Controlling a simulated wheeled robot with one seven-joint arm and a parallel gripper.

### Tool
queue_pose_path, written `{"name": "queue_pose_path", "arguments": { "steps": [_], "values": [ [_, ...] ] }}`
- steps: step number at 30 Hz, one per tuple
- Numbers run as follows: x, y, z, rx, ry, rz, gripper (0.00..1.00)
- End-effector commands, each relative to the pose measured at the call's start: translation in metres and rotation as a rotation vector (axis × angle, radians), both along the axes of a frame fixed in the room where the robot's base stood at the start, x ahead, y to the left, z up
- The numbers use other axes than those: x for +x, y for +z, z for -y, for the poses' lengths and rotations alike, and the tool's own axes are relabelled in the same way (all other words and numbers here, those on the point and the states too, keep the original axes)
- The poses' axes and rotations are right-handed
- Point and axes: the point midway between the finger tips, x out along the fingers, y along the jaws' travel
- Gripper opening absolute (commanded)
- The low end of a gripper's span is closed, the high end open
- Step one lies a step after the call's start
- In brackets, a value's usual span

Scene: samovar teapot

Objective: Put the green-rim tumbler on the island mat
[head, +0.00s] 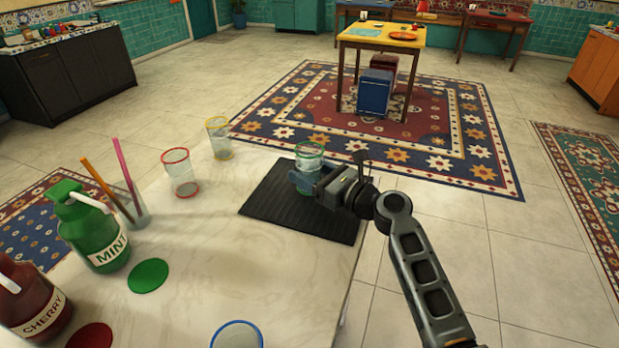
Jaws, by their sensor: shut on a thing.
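The green-rim tumbler (309,152) is clear glass with a green rim and looks upright. My gripper (305,181) is shut on it from the right side, and the fingers hide part of its lower body. The tumbler appears over the far right part of the black ribbed island mat (272,205). I cannot tell whether its base touches the mat.
On the pale island top stand a red-rim tumbler (180,173), a yellow-rim tumbler (219,138), a blue-rim tumbler (238,336), a glass with straws (136,212), a green MINT bottle (90,230) and a red CHERRY bottle (33,308). The left part of the mat is bare.

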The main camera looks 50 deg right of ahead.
Motion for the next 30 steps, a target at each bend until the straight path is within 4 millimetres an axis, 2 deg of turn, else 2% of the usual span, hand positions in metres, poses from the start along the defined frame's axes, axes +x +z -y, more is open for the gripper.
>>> {"name": "queue_pose_path", "arguments": {
  "steps": [1, 3, 15, 16, 23, 30],
  "values": [
    [0.0, -0.0082, 0.0003, 0.002, -0.001, -0.001, 0.32],
    [0.0, -0.0123, 0.0002, 0.001, 0.0, 0.0, 0.32],
    [-0.0001, -0.0171, 0.0, 0.0, 0.001, 0.0, 0.32],
    [-0.0002, -0.0165, 0.0, 0.0, 0.0, 0.0, 0.65],
    [-0.0002, -0.0159, 0.0, 0.0, 0.001, 0.0, 0.87],
    [-0.0002, -0.0153, 0.0, 0.0, 0.001, 0.0, 0.89]
  ]
}}
